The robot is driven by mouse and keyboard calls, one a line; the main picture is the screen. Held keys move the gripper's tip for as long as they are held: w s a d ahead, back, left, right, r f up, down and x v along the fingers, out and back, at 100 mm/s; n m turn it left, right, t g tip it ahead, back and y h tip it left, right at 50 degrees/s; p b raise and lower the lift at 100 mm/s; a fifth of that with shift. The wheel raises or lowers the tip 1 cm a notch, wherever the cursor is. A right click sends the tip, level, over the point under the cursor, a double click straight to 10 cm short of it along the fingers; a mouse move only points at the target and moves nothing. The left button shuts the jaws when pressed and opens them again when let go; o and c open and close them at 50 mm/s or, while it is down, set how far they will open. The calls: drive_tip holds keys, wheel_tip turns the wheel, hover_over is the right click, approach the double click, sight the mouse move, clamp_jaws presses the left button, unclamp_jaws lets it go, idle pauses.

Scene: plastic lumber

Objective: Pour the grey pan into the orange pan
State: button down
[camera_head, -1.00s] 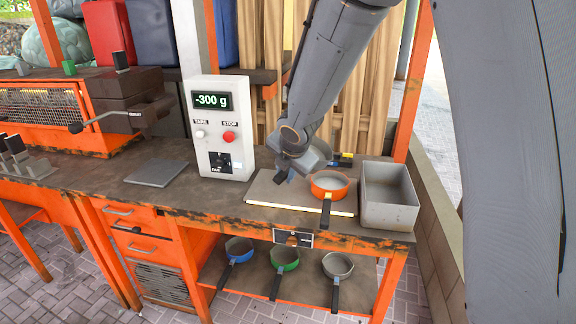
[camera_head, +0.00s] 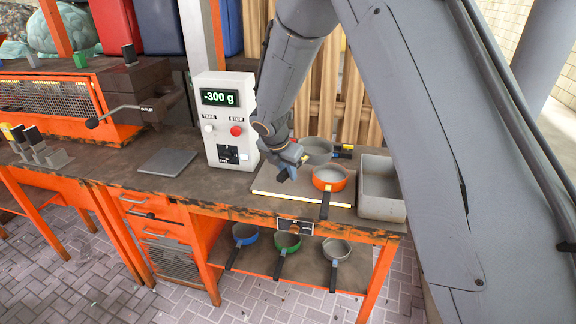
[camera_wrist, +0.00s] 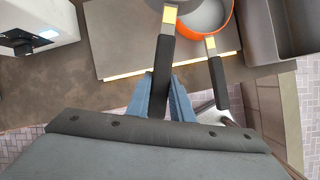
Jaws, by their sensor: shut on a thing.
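The grey pan (camera_head: 316,150) is behind and left of the orange pan in the head view, looking roughly level. I cannot tell its height above the board or see its contents. My gripper (camera_head: 288,164) is shut on its black handle (camera_wrist: 163,60), which has a yellow band and runs up the wrist view between the blue fingers (camera_wrist: 161,98). The orange pan (camera_head: 329,178) stands on the flat board (camera_head: 277,184), its handle pointing to the bench front. It also shows at the top of the wrist view (camera_wrist: 228,25), just right of the held handle.
A grey open bin (camera_head: 383,207) stands right of the orange pan. A white control box (camera_head: 223,120) reading -300 g is at left. A blue pan (camera_head: 244,234), a green pan (camera_head: 288,243) and another grey pan (camera_head: 337,249) are on the lower shelf. Bench between box and plate (camera_head: 167,162) is clear.

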drive_tip(key=shift+a+p, duration=0.1)
drive_tip(key=shift+p, duration=0.25)
drive_tip(key=shift+r+h+p, duration=0.3)
drive_tip(key=shift+r+p, duration=0.65)
drive_tip(key=shift+r, duration=0.95)
